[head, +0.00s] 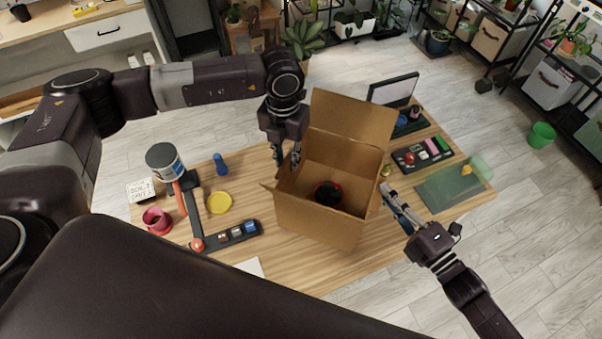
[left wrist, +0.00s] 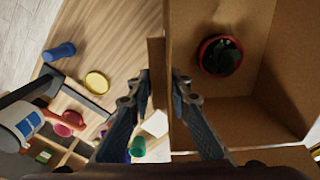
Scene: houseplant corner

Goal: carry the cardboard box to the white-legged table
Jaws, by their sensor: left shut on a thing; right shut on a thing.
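The cardboard box (head: 320,228), open at the top with flaps raised, is over the wooden table; whether it touches the tabletop I cannot tell. A dark red-rimmed pot (head: 328,194) stands inside; it also shows in the left wrist view (left wrist: 220,55). My left gripper (head: 287,160) is shut on the box's left wall, its fingers (left wrist: 160,88) on both sides of the cardboard in the left wrist view. My right gripper (head: 393,203) is at the box's right side, shut on its wall; the contact is partly hidden. I cannot pick out the white-legged table surely.
The wooden table (head: 300,279) also holds a paint can (head: 165,162), a yellow disc (head: 219,203), a blue peg (head: 220,164), a pink cup (head: 157,220), a black tray (head: 422,154) and a green mat (head: 448,188). A green bin (head: 541,135) stands on the open floor at right.

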